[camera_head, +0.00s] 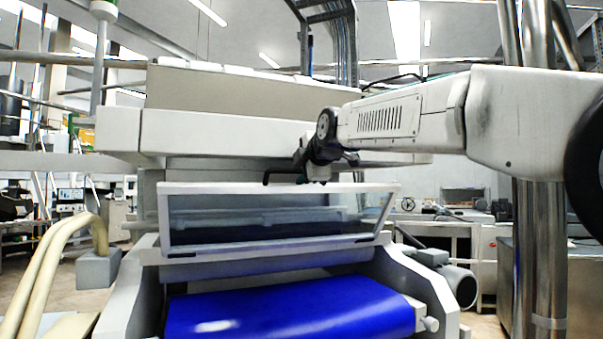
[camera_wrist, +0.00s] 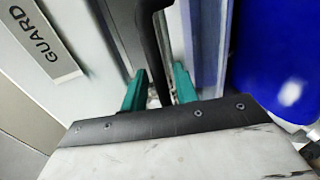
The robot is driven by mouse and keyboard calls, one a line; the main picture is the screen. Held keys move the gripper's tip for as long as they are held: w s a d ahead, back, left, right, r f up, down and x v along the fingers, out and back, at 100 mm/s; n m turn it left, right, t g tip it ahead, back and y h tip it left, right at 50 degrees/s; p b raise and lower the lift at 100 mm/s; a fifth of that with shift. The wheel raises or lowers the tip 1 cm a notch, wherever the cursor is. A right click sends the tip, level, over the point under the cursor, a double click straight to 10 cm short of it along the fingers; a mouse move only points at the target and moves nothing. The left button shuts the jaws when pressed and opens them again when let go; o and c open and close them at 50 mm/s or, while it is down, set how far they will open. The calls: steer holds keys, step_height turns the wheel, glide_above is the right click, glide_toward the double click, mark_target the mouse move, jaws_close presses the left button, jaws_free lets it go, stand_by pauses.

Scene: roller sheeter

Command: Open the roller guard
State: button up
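The roller guard (camera_head: 270,240) is a clear panel in a pale frame, standing across the machine just above the blue belt. A black handle (camera_head: 272,174) sits along its top edge. In the wrist view the black handle (camera_wrist: 150,40) runs down between my two green fingertips. My gripper (camera_head: 315,172) is at the guard's top edge, at the right part of the handle. The gripper (camera_wrist: 158,88) looks open, with its fingers apart on either side of the handle. Whether either finger touches the handle is hard to tell.
The blue belt (camera_head: 290,308) lies below the guard and also shows in the wrist view (camera_wrist: 280,70). A plate lettered GUARD (camera_wrist: 43,40) is at the left there. The white machine housing (camera_head: 225,133) rises behind. Metal posts (camera_head: 535,220) stand at the right.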

steer(key=shift+s, duration=0.1)
steer(key=v, duration=0.7)
steer(key=shift+s, duration=0.25)
steer(key=shift+d+r, duration=0.1)
steer(key=shift+d, duration=0.05)
steer(key=s+d+f+m+g+h, duration=0.1)
steer(key=s+d+f+m+g, duration=0.2)
steer(key=f, duration=0.4)
steer(key=s+d+f+m+g+h, duration=0.1)
steer(key=s+d+f+m, duration=0.2)
steer(key=s+f+m, duration=0.3)
steer(key=s+d+f+m+g+h, duration=0.1)
steer(key=s+d+f+m+g, duration=0.15)
steer(key=f, duration=0.55)
steer(key=s+d+f+m+g+h, duration=0.1)
steer(key=s+d+f+m, duration=0.2)
steer(key=s, duration=0.7)
steer(key=s+d+f+m+g, duration=0.2)
steer(key=s+d+f+m, duration=0.2)
steer(key=s+d+f, duration=0.3)
steer(key=s+d+f+m+g+h, duration=0.1)
steer(key=s+d+f+m, duration=0.3)
steer(key=s, duration=1)
step_height(320, 180, down, 4)
steer(key=shift+d+f+g+h, duration=0.15)
steer(key=shift+d+g+h, duration=0.15)
steer(key=shift+d+g, duration=0.55)
